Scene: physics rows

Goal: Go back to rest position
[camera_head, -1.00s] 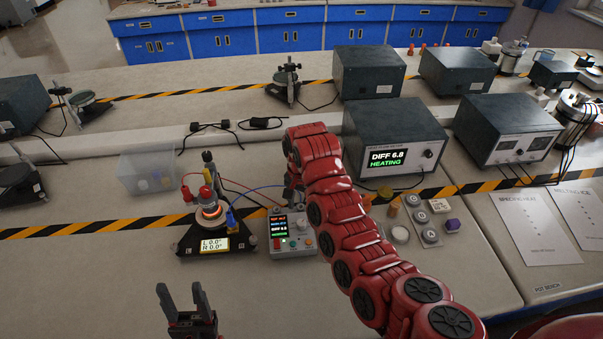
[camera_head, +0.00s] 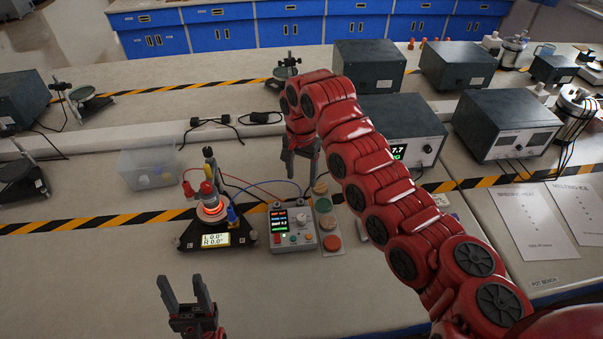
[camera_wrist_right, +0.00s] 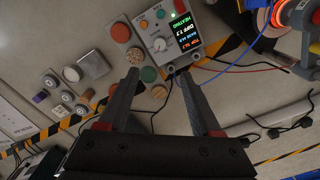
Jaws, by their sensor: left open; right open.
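My left gripper (camera_head: 187,296) is open and empty above the front of the bench, at the bottom left of the head view. My right gripper (camera_head: 298,168) points down above the bench, just behind the grey control box (camera_head: 291,230). In the right wrist view its two fingers (camera_wrist_right: 157,84) are apart with nothing between them. The red right arm crosses the right half of the head view and hides part of the bench and of the heating display box (camera_head: 408,128).
A heater stand (camera_head: 205,225) with a glowing ring and cables stands left of the control box. Round coloured pads (camera_head: 323,205) lie beside the box. A clear bin (camera_head: 148,168) stands further left. Grey instrument boxes (camera_head: 508,125) stand at the back right. The front of the bench is clear.

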